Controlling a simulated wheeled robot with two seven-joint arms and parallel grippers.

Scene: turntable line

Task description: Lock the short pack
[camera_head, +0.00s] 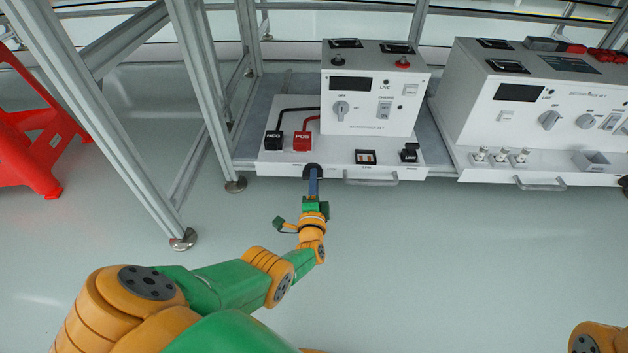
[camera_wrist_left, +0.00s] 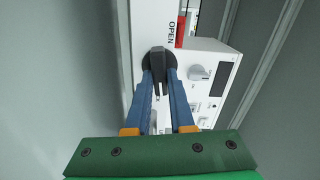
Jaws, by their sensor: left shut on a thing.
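The white station (camera_head: 376,92) at the middle has a black rotary lock handle on the front face of its base, largely hidden in the head view by my left gripper (camera_head: 313,180). The left wrist view shows this lock handle (camera_wrist_left: 158,62) on a round black disc, with the word OPEN printed beside it. The blue fingers of my left gripper (camera_wrist_left: 160,80) are on either side of the handle and shut on it. The handle's bar runs in line with the fingers in that view. My right gripper is out of view.
A black NEG plug (camera_head: 273,140) and a red POS plug (camera_head: 302,141) sit on the base's ledge. A second white station (camera_head: 540,110) stands at right. Metal frame posts (camera_head: 125,125) and a red stool (camera_head: 40,130) are at left. The floor in front is clear.

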